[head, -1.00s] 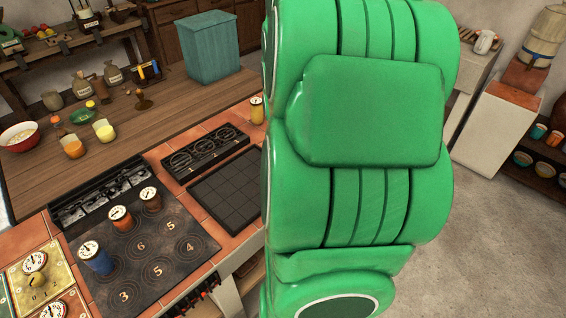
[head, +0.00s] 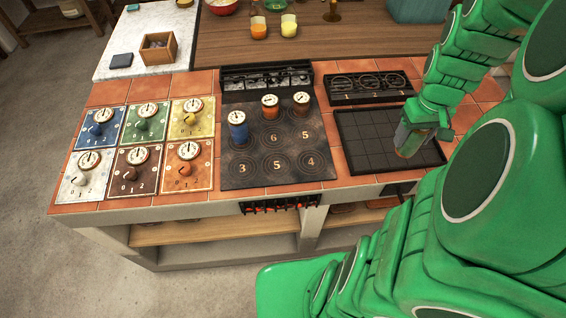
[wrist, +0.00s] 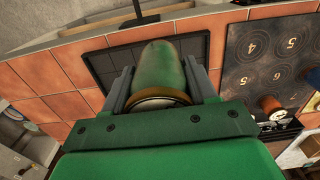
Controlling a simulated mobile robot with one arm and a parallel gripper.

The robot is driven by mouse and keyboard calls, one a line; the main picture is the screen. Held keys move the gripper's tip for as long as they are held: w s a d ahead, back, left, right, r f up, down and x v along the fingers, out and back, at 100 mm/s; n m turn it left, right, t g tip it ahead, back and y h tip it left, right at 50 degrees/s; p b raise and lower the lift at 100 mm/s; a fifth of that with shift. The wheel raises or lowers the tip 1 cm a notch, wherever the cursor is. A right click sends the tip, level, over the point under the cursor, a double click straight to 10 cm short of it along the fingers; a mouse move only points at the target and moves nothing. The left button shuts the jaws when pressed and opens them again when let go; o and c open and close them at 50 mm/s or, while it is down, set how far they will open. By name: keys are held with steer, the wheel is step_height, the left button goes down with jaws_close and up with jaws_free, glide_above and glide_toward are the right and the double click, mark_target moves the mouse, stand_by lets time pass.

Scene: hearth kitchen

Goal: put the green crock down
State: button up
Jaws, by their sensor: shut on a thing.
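My gripper (head: 416,128) is at the right of the head view, above the dark gridded tray (head: 365,157). It is shut on the green crock (head: 408,143), which hangs below it and looks slightly tilted in that view. In the wrist view the crock (wrist: 160,66) lies between the two grey fingers (wrist: 160,82), with a brownish rim nearest the palm. The tray (wrist: 102,62) shows behind it. I cannot tell whether the crock's base touches the tray.
The hob (head: 270,150) left of the tray carries a blue crock (head: 238,126), an orange one (head: 270,107) and a brown one (head: 301,104). A black rack (head: 368,87) stands behind the tray. Coloured dial panels (head: 143,122) lie at left. The tray's left part is clear.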

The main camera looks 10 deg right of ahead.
steer(key=s+a+n, duration=0.2)
steer(key=a+n, duration=0.2)
steer(key=a, duration=1.4)
steer(key=s+a+n, duration=0.3)
steer(key=a, duration=1.5)
steer(key=shift+w+a+f, duration=0.9)
steer(key=shift+w+f, duration=0.65)
steer(key=shift+w, duration=0.5)
steer(key=shift+w+a+f, duration=0.85)
steer(key=shift+w+f, duration=0.65)
steer(key=shift+w, duration=0.55)
steer(key=shift+w+a+f, duration=0.9)
steer(key=shift+w+f, duration=0.65)
steer(key=shift+w, duration=0.5)
steer(key=shift+w+f, duration=0.15)
steer(key=shift+f, duration=1.6)
